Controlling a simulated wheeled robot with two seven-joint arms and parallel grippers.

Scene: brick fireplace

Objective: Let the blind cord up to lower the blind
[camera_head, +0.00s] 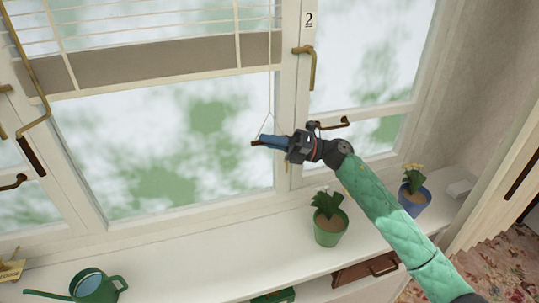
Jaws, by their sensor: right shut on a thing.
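The blind (165,63) hangs across the upper part of the middle window, with white slats above a broad grey-brown band. The thin pale blind cord (270,95) hangs from the blind's right end and splits into a small triangle above my right gripper (262,142). My right gripper is shut on the cord's lower end, in front of the glass beside the window post. A small dark reddish piece shows at its fingertips; the rest of the held part is hidden by the fingers. My left gripper is not in view.
A green watering can (95,287) is at lower left. Brass window handles (311,68) and a hanging crank rod (30,150) flank the middle pane.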

